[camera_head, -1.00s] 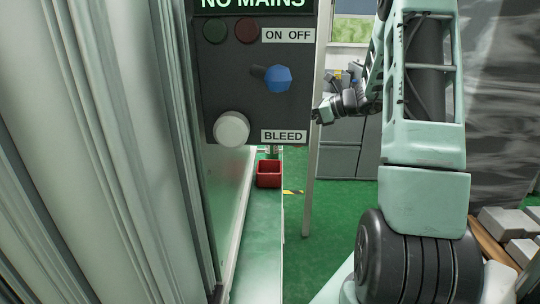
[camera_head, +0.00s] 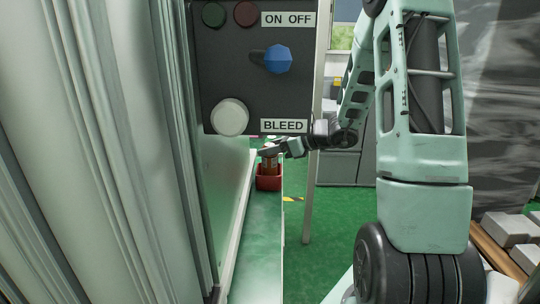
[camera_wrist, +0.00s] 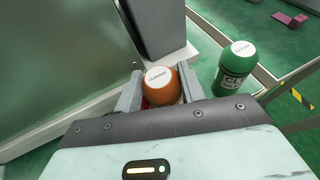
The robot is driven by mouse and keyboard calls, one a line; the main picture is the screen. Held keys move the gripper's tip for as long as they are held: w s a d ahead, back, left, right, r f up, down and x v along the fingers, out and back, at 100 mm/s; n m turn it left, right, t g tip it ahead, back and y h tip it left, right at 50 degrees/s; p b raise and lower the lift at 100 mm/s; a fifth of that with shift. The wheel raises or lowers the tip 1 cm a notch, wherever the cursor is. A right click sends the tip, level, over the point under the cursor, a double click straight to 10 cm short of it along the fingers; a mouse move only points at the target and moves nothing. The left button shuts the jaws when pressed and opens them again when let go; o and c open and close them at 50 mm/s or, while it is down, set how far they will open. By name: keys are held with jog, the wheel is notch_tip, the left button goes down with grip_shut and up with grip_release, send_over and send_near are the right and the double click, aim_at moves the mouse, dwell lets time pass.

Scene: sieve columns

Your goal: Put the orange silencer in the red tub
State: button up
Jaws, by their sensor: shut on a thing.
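The orange silencer (camera_wrist: 162,86) is a rounded orange piece with a white label on top; in the wrist view it sits between the two fingers of my gripper (camera_wrist: 160,92), which is shut on it. In the head view the gripper (camera_head: 272,152) reaches in from the right and holds the silencer (camera_head: 269,163) upright, over the red tub (camera_head: 268,183). The tub stands on the green surface below the control box. In the wrist view a little red shows beside the silencer; most of the tub is hidden there. I cannot tell whether the silencer touches the tub.
A green canister (camera_wrist: 235,68) with a white top stands right of the gripper in the wrist view. A dark grey post (camera_wrist: 153,25) rises just behind the silencer.

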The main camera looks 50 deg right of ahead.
jog(key=shift+a+f, duration=0.2)
jog(key=shift+f, duration=0.4)
jog(key=shift+f+b, duration=0.25)
jog(key=shift+b, duration=0.05)
jog(key=o, duration=1)
jog(key=shift+r, duration=0.1)
jog(key=shift+r+p, duration=0.25)
jog(key=shift+p, duration=0.1)
jog(key=p+v, duration=0.1)
jog(key=v, duration=1.1)
jog(key=shift+f, duration=0.15)
